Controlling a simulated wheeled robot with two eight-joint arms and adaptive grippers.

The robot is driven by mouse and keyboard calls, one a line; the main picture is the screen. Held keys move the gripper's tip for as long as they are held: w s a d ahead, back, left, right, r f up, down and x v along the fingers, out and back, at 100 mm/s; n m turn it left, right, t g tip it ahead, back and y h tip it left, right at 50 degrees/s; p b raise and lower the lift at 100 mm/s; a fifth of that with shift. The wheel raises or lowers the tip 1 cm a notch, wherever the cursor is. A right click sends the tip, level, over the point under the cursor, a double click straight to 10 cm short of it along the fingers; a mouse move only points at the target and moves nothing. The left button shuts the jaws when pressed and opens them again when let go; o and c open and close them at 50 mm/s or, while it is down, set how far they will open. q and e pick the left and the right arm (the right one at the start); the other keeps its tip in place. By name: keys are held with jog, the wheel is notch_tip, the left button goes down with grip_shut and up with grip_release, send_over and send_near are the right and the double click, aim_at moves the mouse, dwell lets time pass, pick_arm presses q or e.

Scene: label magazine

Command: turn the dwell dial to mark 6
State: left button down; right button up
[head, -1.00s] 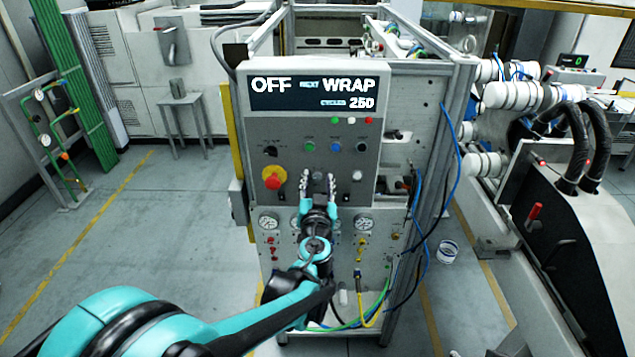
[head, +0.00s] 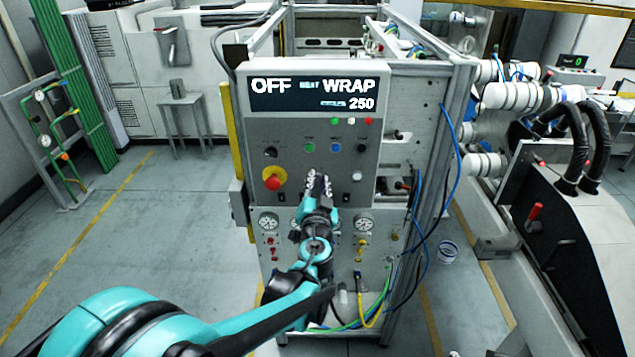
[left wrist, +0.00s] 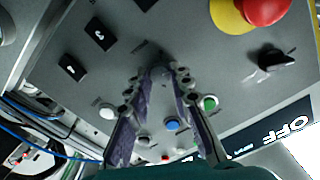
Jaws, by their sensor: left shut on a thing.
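My left gripper (head: 318,178) is at the front panel of the grey cabinet, right of the red emergency button. It also shows in the left wrist view (left wrist: 160,76), its two fingers reaching to the panel and shut on a small dark knob, which I take to be the dwell dial (left wrist: 161,70). The fingers cover most of the dial, and in the head view the gripper hides it. Its pointer and marks cannot be read. My right gripper is not in view.
A red emergency button on yellow (head: 273,178) and a black selector knob (head: 270,152) are left of the gripper. Green, blue (head: 335,148) and black buttons lie above it. The display (head: 313,94) reads OFF, WRAP and 250. Gauges and hoses are below.

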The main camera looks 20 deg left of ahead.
pick_arm(q)
jog(key=m, duration=0.4)
jog(key=shift+m, duration=0.3)
jog(key=m, duration=0.5)
jog(key=shift+f+m, duration=0.1)
jog(key=shift+m, duration=0.2)
jog(key=m, duration=0.9)
jog(key=shift+f, duration=0.1)
jog(key=shift+m, duration=0.4)
jog(key=c, duration=1.3)
grip_release()
jog(key=shift+c, duration=0.2)
